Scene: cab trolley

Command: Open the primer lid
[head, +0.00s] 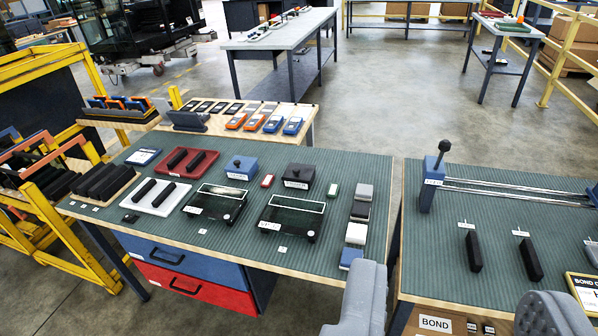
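Two low dark boxes with clear tops lie on the green ribbed mat of the middle bench (330,262). One is the left clear-topped box (217,203), the other the right clear-topped box (291,218). Both look closed, each with a small label and a round knob at its front right corner. Behind them stand a blue block with a black knob (241,167) and a dark block with a knob (298,176). The labels are too small to read, so I cannot tell which is the primer. My gripper (455,285) is open and empty, its fingers wide apart in front of the benches.
A red tray (210,157) and a white tray (160,208) hold black bars at the left. A column of small blocks (356,233) stands near the right bench edge. A gap separates the right bench (425,285), with its rails (510,190) and upright black bars (473,251).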

